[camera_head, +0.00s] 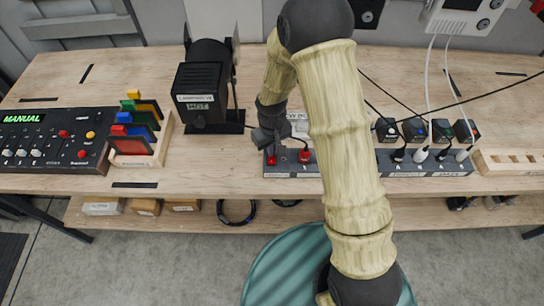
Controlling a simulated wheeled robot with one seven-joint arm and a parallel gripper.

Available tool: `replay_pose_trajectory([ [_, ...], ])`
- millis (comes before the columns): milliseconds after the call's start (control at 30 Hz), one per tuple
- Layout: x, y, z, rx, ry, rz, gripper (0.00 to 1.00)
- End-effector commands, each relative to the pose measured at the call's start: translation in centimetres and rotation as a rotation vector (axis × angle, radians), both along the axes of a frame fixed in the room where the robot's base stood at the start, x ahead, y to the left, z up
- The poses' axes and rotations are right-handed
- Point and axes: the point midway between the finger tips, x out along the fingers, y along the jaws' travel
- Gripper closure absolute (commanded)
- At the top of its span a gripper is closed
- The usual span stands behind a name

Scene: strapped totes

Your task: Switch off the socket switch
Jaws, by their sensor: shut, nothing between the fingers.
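A long grey socket strip (426,170) lies along the front of the wooden workbench, and my arm covers its middle. At its left end is a small red switch (272,159), which looks lit. A red plug (305,155) sits just to its right. My gripper (270,150) is shut and empty, pointing down just above and behind the red switch. I cannot tell whether the fingertips touch it. Black and white plugs (421,155) sit in the right part of the strip.
A black lamp-like device (203,92) stands left of my gripper. Further left are a rack of coloured cards (135,138) and a black control panel (55,140) reading MANUAL. Cables cross the bench at right. A slotted wooden block (510,161) lies at the right end.

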Motion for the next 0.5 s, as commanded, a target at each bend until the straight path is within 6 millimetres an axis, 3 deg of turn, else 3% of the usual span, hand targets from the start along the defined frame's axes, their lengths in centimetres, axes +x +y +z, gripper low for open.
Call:
replay_pose_trajectory([
  [500,0.0,0.0,3.5,0.0,-0.001,0.0,1.0],
])
